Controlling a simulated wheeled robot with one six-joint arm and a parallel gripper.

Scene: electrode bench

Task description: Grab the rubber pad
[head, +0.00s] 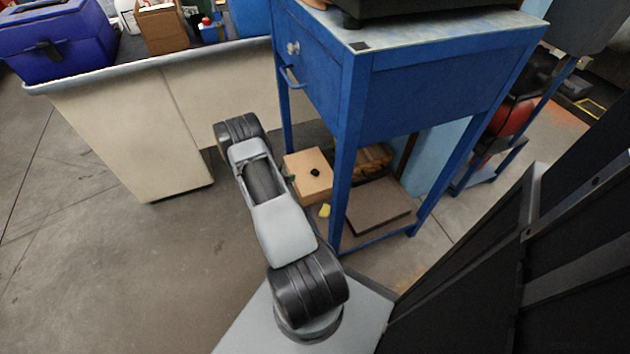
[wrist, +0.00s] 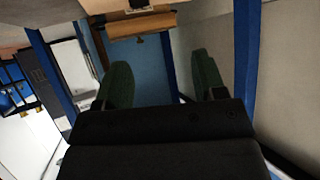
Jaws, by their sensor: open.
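A small dark flat square, which looks like the rubber pad (head: 361,46), lies on the near corner of the blue bench's top in the head view. I cannot make it out in the wrist view. My gripper (wrist: 161,68) is open in the wrist view, with its two green fingers apart and nothing between them. In the head view my arm reaches up beside the bench's left legs and hides most of the gripper. The gripper appears to be at the lower part of the bench, below the pad's level.
The blue bench (head: 440,92) has a drawer and legs close to my arm. Its low shelf holds a tan box (head: 308,177) with a black knob and a brown board (head: 380,212). A pale counter (head: 125,130) stands at left. The floor at lower left is clear.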

